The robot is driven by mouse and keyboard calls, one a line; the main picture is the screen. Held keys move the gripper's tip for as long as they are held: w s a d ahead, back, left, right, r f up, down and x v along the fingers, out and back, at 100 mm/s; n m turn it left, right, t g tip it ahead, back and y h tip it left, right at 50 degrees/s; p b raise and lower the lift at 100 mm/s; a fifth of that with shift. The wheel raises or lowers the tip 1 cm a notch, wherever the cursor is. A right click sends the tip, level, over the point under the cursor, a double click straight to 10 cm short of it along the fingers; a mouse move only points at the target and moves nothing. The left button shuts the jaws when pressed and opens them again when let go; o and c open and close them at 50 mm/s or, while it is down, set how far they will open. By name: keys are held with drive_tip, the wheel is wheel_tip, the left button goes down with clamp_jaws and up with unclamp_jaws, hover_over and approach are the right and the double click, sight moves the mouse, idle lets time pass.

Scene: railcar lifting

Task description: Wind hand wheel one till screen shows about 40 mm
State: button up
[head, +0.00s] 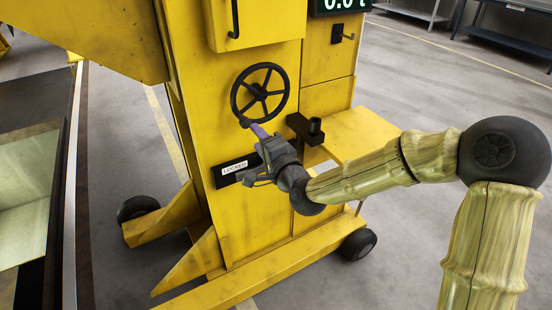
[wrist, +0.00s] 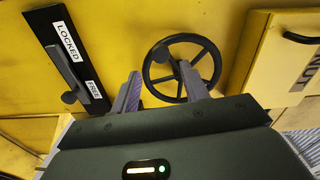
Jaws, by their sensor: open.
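The black spoked hand wheel (head: 263,94) is mounted on the front of the yellow column; it also shows in the wrist view (wrist: 217,62). Its crank knob (head: 244,122) is at the wheel's lower left in the head view. My gripper (head: 257,131) is just below the wheel, close to the knob. In the wrist view my gripper (wrist: 159,72) has its two fingers apart, with the knob (wrist: 160,52) just beyond and between the tips. I cannot tell if they touch it. The screen (head: 340,5) is cut off at the top and seems to read 0.0 t; no mm reading shows.
A black plate (head: 232,169) labelled LOCKED sits below the wheel; the wrist view shows its lever and a FREE label. A black bracket (head: 306,128) juts out right of my gripper. A yellow shelf (head: 362,135) is at right. A handle (head: 235,18) is above the wheel.

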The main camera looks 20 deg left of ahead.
drive_tip(key=v, duration=0.8)
drive_tip(key=shift+w, duration=0.1)
